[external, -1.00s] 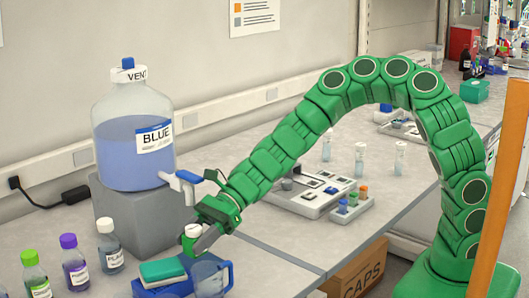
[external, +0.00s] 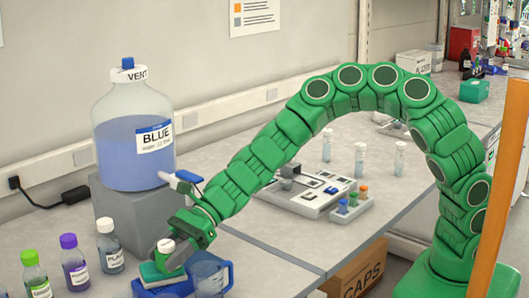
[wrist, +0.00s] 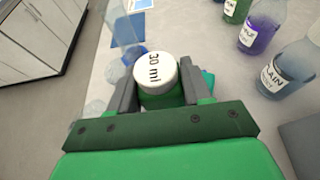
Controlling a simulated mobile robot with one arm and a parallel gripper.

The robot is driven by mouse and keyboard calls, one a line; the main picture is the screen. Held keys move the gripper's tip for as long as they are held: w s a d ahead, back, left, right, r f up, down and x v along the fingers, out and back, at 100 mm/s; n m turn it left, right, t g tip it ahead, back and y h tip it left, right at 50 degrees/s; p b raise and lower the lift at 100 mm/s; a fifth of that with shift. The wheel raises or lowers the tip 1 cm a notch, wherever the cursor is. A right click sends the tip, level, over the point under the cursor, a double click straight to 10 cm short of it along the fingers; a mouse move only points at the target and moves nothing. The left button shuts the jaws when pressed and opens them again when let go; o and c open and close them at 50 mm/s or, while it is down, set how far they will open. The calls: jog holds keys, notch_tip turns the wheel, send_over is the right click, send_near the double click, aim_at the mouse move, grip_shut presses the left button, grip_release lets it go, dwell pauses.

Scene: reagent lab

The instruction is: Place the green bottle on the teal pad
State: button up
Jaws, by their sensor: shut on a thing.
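My gripper (external: 168,259) is shut on the green bottle (wrist: 160,98), which has a white cap marked "30 ml". The bottle is upright between both fingers in the wrist view, and its white cap (external: 166,245) shows in the external view. The teal pad (external: 148,274) lies on a blue tray (external: 141,291) at the front of the bench. The bottle is over the pad or on it; the fingers hide its base, so I cannot tell whether they touch. A small teal part of the pad (wrist: 208,78) shows behind the right finger in the wrist view.
A clear beaker (external: 208,277) stands just right of the pad. Green-, purple- and white-capped bottles (external: 75,265) stand to the left. A large blue carboy (external: 135,150) with a spigot sits on a grey block behind my gripper.

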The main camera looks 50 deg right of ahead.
jog(key=shift+f, duration=0.25)
jog(key=o, duration=1)
jog(key=shift+o, duration=0.2)
jog(key=shift+r, duration=0.2)
jog(key=v, duration=1.2)
jog(key=shift+d+f, duration=0.1)
